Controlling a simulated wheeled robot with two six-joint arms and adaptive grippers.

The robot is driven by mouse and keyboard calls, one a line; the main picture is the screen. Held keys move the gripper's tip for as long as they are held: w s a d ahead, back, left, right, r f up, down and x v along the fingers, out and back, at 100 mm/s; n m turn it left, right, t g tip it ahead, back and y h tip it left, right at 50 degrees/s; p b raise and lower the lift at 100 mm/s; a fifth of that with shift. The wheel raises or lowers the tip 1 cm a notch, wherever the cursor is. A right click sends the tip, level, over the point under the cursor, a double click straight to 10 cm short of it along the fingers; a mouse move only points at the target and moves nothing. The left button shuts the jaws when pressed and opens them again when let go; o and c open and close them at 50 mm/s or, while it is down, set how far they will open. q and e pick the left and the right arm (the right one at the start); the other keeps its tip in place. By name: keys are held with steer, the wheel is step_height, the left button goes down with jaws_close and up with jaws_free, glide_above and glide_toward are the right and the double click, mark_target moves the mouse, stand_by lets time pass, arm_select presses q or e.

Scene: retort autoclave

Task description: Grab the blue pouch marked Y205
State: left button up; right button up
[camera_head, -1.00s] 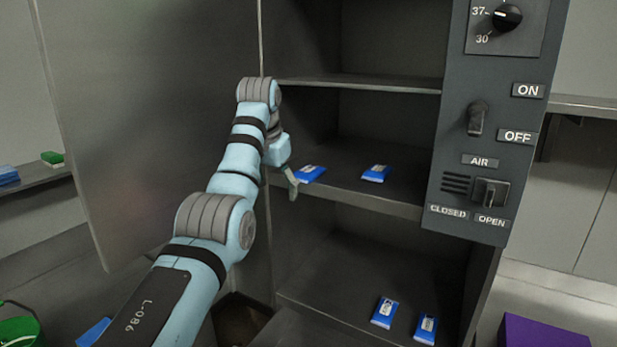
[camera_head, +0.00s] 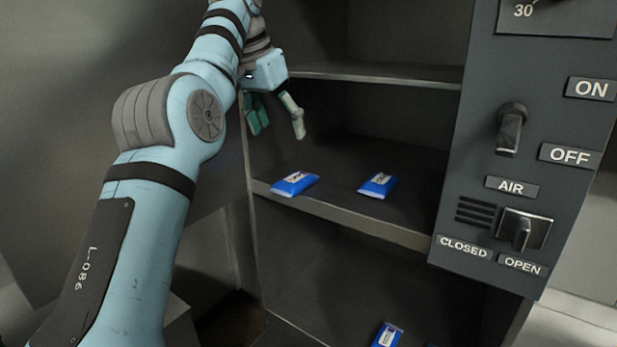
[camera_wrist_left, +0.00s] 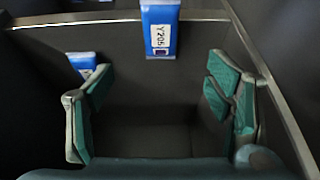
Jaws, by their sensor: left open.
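The blue pouch marked Y205 (camera_wrist_left: 161,40) shows its white label in the left wrist view, at the top centre, lying across the shelf edge. It appears to be the left pouch (camera_head: 295,184) on the middle shelf in the head view, at the front edge. My left gripper (camera_head: 277,124) is open and empty, pointing down above the shelf, above and slightly left of that pouch. In the wrist view the pouch lies beyond the gap between the green-padded fingers (camera_wrist_left: 164,103), not between them. My right gripper is not in view.
A second blue pouch (camera_head: 378,185) lies to the right on the middle shelf (camera_head: 340,211); in the wrist view it is partly behind a finger. Another pouch (camera_head: 387,336) lies on the shelf below. The upper shelf (camera_head: 380,74) and control panel (camera_head: 530,160) bound the space.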

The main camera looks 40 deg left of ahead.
mark_target(292, 180)
arm_select(q)
steer(key=b+x, duration=0.1)
steer(key=x, duration=0.2)
steer(key=shift+w+f+b, duration=0.25)
steer(key=shift+w+b, duration=0.05)
steer(key=shift+b, duration=0.05)
steer(key=f, duration=0.1)
steer(key=s+f+b, duration=0.1)
steer(key=f, duration=0.1)
steer(key=shift+a+f, duration=0.1)
steer(key=shift+f, duration=0.05)
steer(key=shift+s+a+f, duration=0.1)
steer(key=shift+f, duration=0.25)
steer(key=b+x, duration=0.1)
steer(key=x, duration=0.2)
steer(key=w+f+p, duration=0.1)
steer(key=w+f, duration=0.1)
steer(key=shift+w+f+p, duration=0.3)
steer(key=shift+f+p, duration=0.05)
steer(key=shift+p, duration=0.05)
steer(key=shift+s, duration=0.3)
steer(key=shift+c, duration=0.2)
steer(key=shift+s+r, duration=0.1)
steer(key=shift+s, duration=0.05)
steer(key=c, duration=1.2)
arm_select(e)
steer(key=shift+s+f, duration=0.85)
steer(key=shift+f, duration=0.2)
